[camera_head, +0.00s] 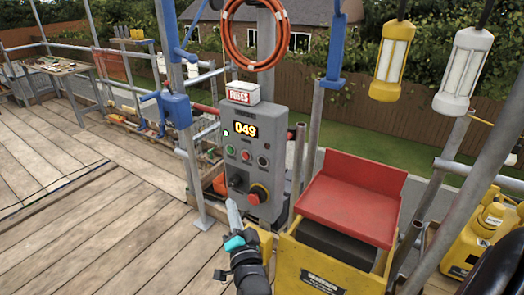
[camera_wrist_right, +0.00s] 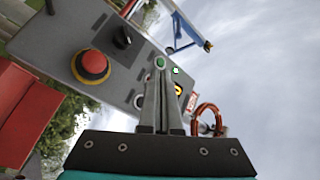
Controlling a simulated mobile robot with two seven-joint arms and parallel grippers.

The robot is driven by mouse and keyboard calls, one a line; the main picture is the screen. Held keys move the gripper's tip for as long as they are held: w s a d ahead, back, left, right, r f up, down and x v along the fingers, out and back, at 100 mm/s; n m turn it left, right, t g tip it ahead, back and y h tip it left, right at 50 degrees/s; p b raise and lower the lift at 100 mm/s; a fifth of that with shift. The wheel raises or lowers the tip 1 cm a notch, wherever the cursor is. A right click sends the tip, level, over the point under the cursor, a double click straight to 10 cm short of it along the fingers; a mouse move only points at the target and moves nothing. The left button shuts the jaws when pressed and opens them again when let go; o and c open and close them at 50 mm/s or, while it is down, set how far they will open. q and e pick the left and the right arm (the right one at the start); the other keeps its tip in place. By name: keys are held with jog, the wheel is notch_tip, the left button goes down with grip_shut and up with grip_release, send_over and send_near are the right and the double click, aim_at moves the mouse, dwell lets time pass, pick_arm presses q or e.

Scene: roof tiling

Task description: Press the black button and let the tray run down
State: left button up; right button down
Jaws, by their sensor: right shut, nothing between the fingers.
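The grey control box (camera_head: 250,125) has a lit display reading 049. Below it is a row with a green button (camera_head: 230,149), a red button (camera_head: 246,155) and a dark button (camera_head: 263,161). The dark button (camera_wrist_right: 138,101) also shows in the right wrist view, left of the fingers. My right gripper (camera_head: 231,203) is shut and empty, low in front of the box. In the right wrist view its fingertips (camera_wrist_right: 160,74) overlap the button row; contact cannot be told. A red tray-like part (camera_head: 352,198) sits on a yellow frame (camera_head: 320,272) right of the box. My left gripper is not in view.
A black switch (camera_head: 237,181) and a red mushroom knob (camera_head: 258,194) on a yellow ring sit low on the box. Scaffold poles (camera_head: 174,90) stand around it. Wooden decking (camera_head: 90,220) on the left is clear. Two lamps (camera_head: 393,62) hang at upper right.

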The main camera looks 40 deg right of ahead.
aim_at(263, 162)
notch_tip(263, 162, up, 6)
jog(key=d+m+h, duration=0.1)
jog(key=d+m, duration=0.1)
jog(key=shift+f+t+h+p, duration=0.15)
jog(key=shift+t+h+p, duration=0.15)
jog(key=shift+p, duration=0.05)
jog(key=shift+d, duration=0.1)
jog(key=shift+w+d+b, duration=0.5)
jog(key=shift+w+d, duration=0.05)
jog(key=shift+d, duration=0.75)
jog(key=shift+w+d+b, duration=0.55)
jog(key=shift+d, duration=0.8)
jog(key=shift+w+d+b, duration=0.5)
jog(key=shift+w+d, duration=0.05)
jog(key=shift+d, duration=0.75)
jog(key=shift+w+d, duration=0.15)
jog(key=shift+d, duration=0.25)
